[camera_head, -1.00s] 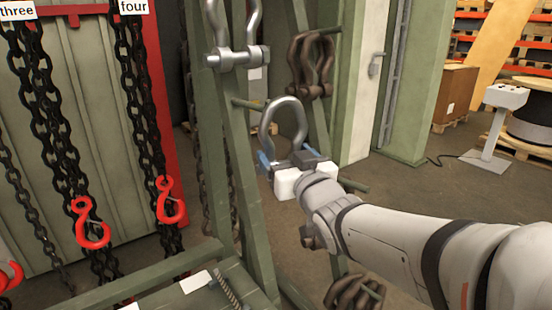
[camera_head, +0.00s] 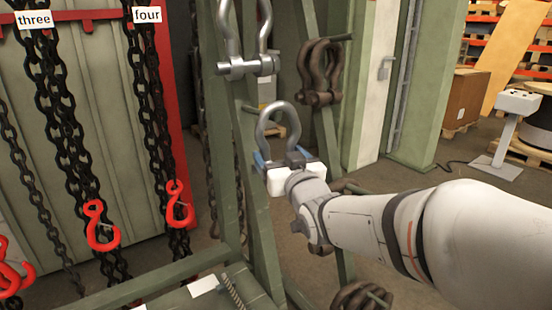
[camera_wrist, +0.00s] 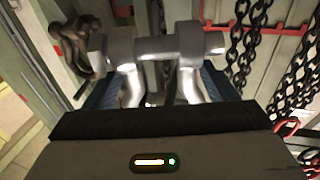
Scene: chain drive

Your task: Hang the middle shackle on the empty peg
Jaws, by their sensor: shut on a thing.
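A grey steel shackle (camera_head: 262,128) stands bow up in my gripper (camera_head: 288,168), which is shut on its lower end. In the wrist view its pin (camera_wrist: 150,46) runs across above the dark gripper body, with its legs between the blue fingers. I cannot tell whether the peg's tip is inside the bow. Another silver shackle (camera_head: 246,66) hangs above it on the same post.
A brown shackle (camera_head: 320,70) hangs on the right post, with more brown ones (camera_head: 360,296) low down. Black chains (camera_head: 152,100) with red hooks (camera_head: 180,208) hang at left. A green rail (camera_head: 160,288) crosses the lower left.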

